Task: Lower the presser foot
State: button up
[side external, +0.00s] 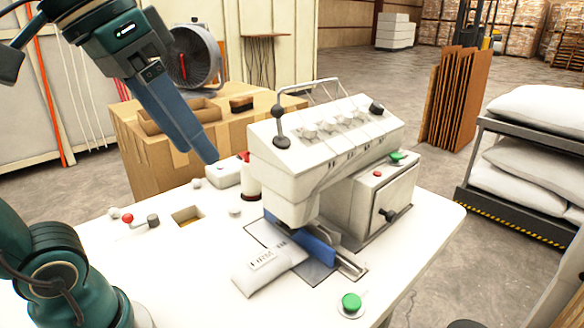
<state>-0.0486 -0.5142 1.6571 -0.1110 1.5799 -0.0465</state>
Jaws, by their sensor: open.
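A white sewing-type machine (325,140) stands on the white table (215,265). A lever with a black ball knob (278,112) stands upright at the left end of its sloped top. A blue bar (316,250) shows under the machine's head; I cannot tell whether it is the presser foot, and the space under the head is partly hidden. A small white labelled pillow or bag (268,270) lies at the head's front left. My gripper (212,157) is open and empty, left of the machine and apart from the lever, its blue fingers pointing down and right.
A green button (351,303) is near the table's front edge. A small red-knobbed lever (128,219) and a square opening (188,216) are at the left. A cardboard box (160,150) stands behind the table. A cart with white pillows (535,165) is at the right.

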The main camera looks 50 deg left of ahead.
jog(key=w+d+f+n+g+h, duration=0.2)
jog(key=w+d+n+h, duration=0.2)
jog(key=d+n+h, duration=0.1)
notch_tip(320, 180, up, 2)
jog(key=n+t+h, duration=0.3)
jog(key=n+t, duration=0.9)
jog(key=n, duration=1.2)
send_over(279, 124)
jog(key=s+a, duration=0.1)
jog(key=a, duration=0.2)
jog(key=shift+s+d, duration=0.15)
jog(key=shift+s, duration=0.05)
jog(key=f, duration=0.3)
jog(key=shift+d+f+m+h, duration=0.15)
jog(key=shift+d+m+h, duration=0.15)
jog(key=shift+m, duration=0.1)
jog(key=shift+d+f, duration=0.1)
jog(key=shift+f, duration=0.25)
jog(key=shift+w+d, duration=0.1)
jog(key=shift+w, duration=0.05)
jog(key=shift+x, duration=2.35)
jog(key=shift+r, duration=0.1)
